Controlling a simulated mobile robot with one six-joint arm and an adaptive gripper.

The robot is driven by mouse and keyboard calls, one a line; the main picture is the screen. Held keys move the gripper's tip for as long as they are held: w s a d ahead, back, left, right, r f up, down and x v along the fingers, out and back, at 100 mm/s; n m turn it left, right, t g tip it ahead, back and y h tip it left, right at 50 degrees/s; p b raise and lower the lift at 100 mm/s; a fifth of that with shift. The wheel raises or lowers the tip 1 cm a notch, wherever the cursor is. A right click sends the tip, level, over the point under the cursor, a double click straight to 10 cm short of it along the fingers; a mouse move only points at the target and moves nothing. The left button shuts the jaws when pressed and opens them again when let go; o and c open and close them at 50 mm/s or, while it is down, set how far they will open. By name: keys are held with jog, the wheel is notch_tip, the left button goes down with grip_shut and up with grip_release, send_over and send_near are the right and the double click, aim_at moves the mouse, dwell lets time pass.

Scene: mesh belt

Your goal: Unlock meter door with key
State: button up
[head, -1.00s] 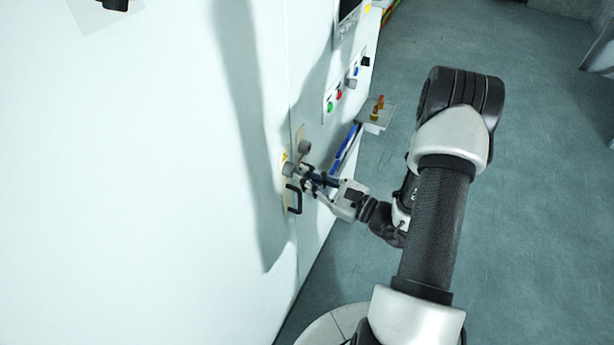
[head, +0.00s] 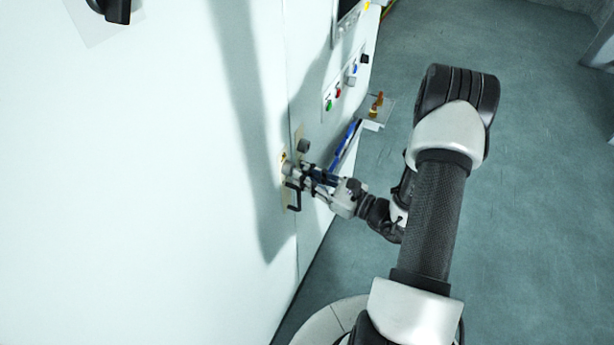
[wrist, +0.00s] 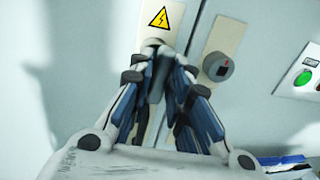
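My gripper (head: 304,175) is at the meter door's plate (wrist: 175,27), its fingers drawn close together. In the wrist view my gripper (wrist: 158,68) is shut on a narrow grey piece (wrist: 156,88), apparently the key, mostly hidden by the fingers. The fingertips reach a short grey lock cylinder (head: 287,168) on the plate. Whether the key is inside the lock is hidden. The white door (head: 180,220) looks closed.
A round grey knob (head: 303,146) stands on a neighbouring plate, and also shows in the wrist view (wrist: 217,67), close to the right finger. A button panel (head: 344,85) and a small shelf with orange-brown items (head: 376,104) lie further along. Open floor (head: 540,220) is at the right.

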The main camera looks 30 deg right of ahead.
jog(key=shift+o, duration=0.6)
jog(key=shift+w, duration=0.1)
jog(key=shift+o, duration=1.2)
jog(key=shift+a+r, duration=0.1)
jog(key=shift+s, duration=0.2)
jog(key=v, duration=1.2)
jog(key=shift+w, duration=0.15)
